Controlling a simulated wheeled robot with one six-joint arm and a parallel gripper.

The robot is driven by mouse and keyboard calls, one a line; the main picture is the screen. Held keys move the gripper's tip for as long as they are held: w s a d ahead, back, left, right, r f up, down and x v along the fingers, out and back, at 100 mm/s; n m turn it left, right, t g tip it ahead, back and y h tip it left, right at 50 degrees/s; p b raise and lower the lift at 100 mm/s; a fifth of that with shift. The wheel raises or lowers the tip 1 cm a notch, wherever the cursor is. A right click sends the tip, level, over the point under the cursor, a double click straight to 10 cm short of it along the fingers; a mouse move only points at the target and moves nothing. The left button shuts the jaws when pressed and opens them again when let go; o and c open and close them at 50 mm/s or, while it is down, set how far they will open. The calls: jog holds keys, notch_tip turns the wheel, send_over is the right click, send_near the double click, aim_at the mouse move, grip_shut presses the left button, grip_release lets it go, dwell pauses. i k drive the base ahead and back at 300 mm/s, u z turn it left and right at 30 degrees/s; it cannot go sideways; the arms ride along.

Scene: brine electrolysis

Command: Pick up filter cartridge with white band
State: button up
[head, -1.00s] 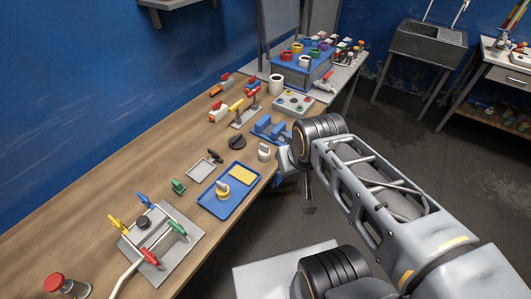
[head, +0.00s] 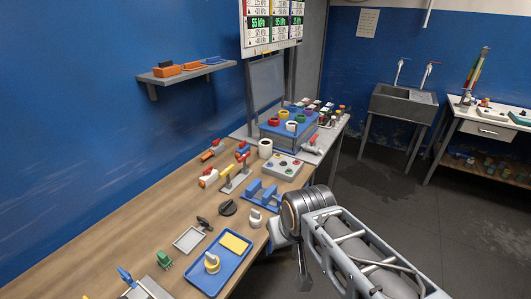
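A blue box (head: 271,133) stands at the far right end of the long bench, with several short coloured cylinders on top. One of them looks white (head: 291,126), beside a red one and a yellow one; it may be the filter cartridge with the white band, but it is too small to tell. A larger white cylinder (head: 265,148) stands on the bench left of the box. My gripper (head: 303,272) hangs past the bench's front edge, well short of the box.
A wall shelf (head: 188,72) is above. A sink (head: 402,104) and a side table (head: 487,127) stand behind open floor (head: 390,175).

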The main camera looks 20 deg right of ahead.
aim_at(256, 217)
jog(key=z, duration=1.75)
jog(key=i, duration=0.75)
jog(key=u, duration=2.9)
